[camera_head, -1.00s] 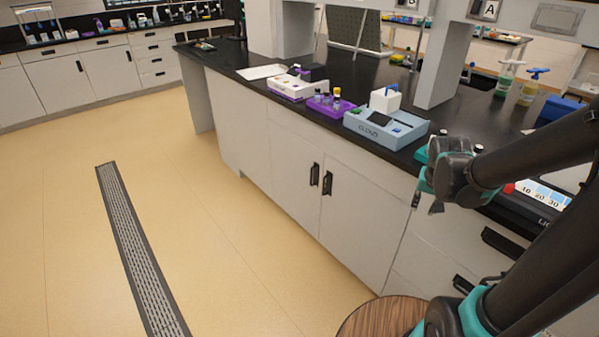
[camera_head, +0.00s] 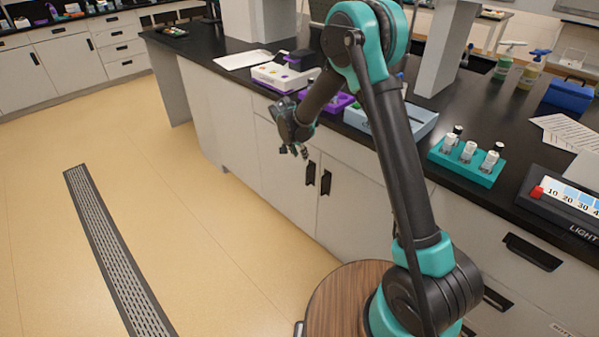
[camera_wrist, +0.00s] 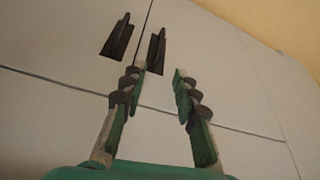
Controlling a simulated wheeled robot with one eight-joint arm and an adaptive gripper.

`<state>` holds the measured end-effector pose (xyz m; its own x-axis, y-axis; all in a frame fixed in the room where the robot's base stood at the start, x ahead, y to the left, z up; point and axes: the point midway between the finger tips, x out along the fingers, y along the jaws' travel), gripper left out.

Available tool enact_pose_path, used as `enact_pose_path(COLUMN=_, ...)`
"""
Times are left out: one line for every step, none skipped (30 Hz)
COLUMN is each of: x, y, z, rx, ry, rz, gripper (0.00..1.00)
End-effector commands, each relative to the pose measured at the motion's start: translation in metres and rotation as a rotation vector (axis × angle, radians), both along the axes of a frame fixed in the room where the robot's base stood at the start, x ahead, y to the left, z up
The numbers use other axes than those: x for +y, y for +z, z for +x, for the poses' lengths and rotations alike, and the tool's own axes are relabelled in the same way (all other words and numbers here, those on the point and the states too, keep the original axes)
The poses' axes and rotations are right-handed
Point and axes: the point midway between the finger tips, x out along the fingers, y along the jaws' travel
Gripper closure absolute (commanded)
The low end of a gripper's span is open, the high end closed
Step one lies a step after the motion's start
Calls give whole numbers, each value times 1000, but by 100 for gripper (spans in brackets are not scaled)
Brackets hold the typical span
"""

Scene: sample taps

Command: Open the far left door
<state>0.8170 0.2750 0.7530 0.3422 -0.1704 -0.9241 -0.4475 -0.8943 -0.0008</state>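The bench front has two pale grey doors side by side. The left door (camera_head: 277,178) has a dark vertical handle (camera_head: 311,172), and the right door (camera_head: 345,215) has another handle (camera_head: 325,182) close beside it. Both doors look shut. My gripper (camera_head: 295,152) hangs in front of the bench, just above and left of the handles in the head view. In the wrist view my gripper (camera_wrist: 157,75) is open and empty, its fingers apart. Two handles (camera_wrist: 117,37) (camera_wrist: 157,48) show there, beyond the fingertips, and nothing visible is between the fingers.
The black bench top (camera_head: 215,52) carries a purple rack (camera_head: 340,101), a pale blue device (camera_head: 418,120) and a teal vial rack (camera_head: 468,165) near its front edge. My arm crosses in front of some of them. Open yellow floor (camera_head: 170,200) lies left, with a grey floor grate (camera_head: 110,250).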

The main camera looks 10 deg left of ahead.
Motion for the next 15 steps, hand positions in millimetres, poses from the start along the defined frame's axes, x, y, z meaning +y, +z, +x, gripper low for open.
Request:
enact_pose_path(x=2, y=-3, z=1, rx=-1, ry=-2, rz=-1, gripper=70)
enact_pose_path(x=2, y=-4, z=2, rx=-1, ry=-4, rz=0, gripper=70)
enact_pose_path(x=2, y=-7, z=3, rx=-1, ry=-4, rz=0, gripper=70)
enact_pose_path(x=1, y=-10, z=3, rx=-1, ry=-5, rz=0, gripper=70)
enact_pose_path(x=0, y=-13, z=5, rx=-1, ry=-5, rz=0, gripper=70)
enact_pose_path(x=-1, y=-18, z=7, rx=-1, ry=-4, rz=0, gripper=70)
enact_pose_path(x=-1, y=-22, z=9, rx=-1, ry=-4, rz=0, gripper=70)
enact_pose_path(x=-2, y=-27, z=10, rx=-1, ry=-4, rz=0, gripper=70)
enact_pose_path(x=-4, y=-34, z=13, rx=-1, ry=-4, rz=0, gripper=70)
enact_pose_path(x=-4, y=-39, z=15, rx=-1, ry=-4, rz=0, gripper=70)
enact_pose_path(x=-5, y=-44, z=17, rx=-1, ry=-4, rz=0, gripper=70)
enact_pose_path(x=-7, y=-52, z=19, rx=-1, ry=-4, rz=0, gripper=70)
enact_pose_path(x=-8, y=-58, z=21, rx=-1, ry=-4, rz=0, gripper=70)
enact_pose_path(x=-9, y=-63, z=23, rx=-1, ry=-4, rz=0, gripper=70)
enact_pose_path(x=-11, y=-70, z=26, rx=0, ry=-4, rz=1, gripper=70)
